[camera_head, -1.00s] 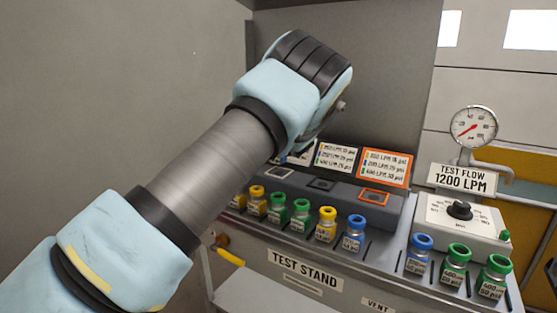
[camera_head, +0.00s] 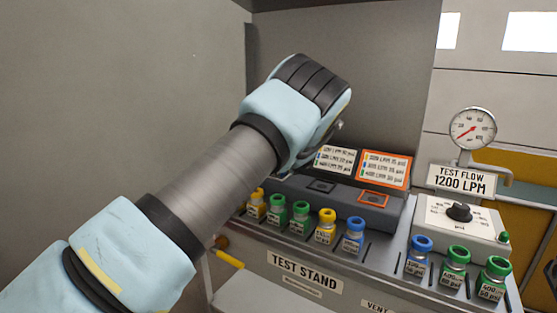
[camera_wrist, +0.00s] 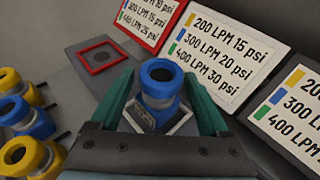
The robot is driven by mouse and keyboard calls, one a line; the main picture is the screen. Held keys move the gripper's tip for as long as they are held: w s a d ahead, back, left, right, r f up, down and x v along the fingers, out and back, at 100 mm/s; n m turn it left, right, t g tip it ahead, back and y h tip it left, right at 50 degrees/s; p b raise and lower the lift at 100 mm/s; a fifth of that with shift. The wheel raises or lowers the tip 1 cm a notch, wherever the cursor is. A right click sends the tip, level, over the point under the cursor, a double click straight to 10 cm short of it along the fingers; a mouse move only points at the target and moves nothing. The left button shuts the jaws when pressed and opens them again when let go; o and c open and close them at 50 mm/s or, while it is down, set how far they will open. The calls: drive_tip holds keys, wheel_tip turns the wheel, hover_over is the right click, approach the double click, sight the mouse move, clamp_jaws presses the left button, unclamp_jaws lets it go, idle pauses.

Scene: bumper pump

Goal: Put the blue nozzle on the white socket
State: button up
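The blue nozzle (camera_wrist: 159,76) stands upright between my gripper's two teal fingers in the wrist view. Its lower end is at the white socket (camera_wrist: 182,125), a white-edged square, and appears to sit on it. My gripper (camera_wrist: 160,84) is open around the nozzle, with what looks like a narrow gap on each side. Whether the nozzle is fully seated cannot be told. In the head view my arm hides the fingers, this nozzle and the white socket.
A red-edged socket (camera_wrist: 100,56) is left of the white one. Yellow and blue nozzles stand at the wrist view's left. Label cards (camera_wrist: 225,48) rise behind. The head view shows a dark socket (camera_head: 321,187), an orange-edged socket (camera_head: 373,198), a nozzle row and a gauge (camera_head: 473,128).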

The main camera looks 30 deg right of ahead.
drive_tip(key=shift+o, duration=0.2)
drive_tip(key=shift+r, duration=0.1)
drive_tip(key=shift+s, duration=0.25)
drive_tip(key=b+v, duration=0.4)
drive_tip(key=v, duration=0.8)
drive_tip(key=w+a+f+n+g+y, duration=0.25)
drive_tip(key=a+n, duration=0.55)
drive_tip(key=a, duration=0.7)
drive_tip(key=w+a+f+n+g+y, duration=0.3)
drive_tip(key=a+n, duration=0.4)
drive_tip(key=a, duration=0.8)
drive_tip(key=s+a+f+n+g, duration=0.2)
drive_tip(key=s+a+n+g, duration=0.2)
drive_tip(key=s+a+n, duration=0.75)
drive_tip(key=s+a+n+g+h, duration=0.2)
drive_tip(key=s+a+n, duration=0.6)
drive_tip(key=s+n, duration=0.3)
drive_tip(key=shift+a, duration=0.15)
drive_tip(key=shift+n, duration=0.25)
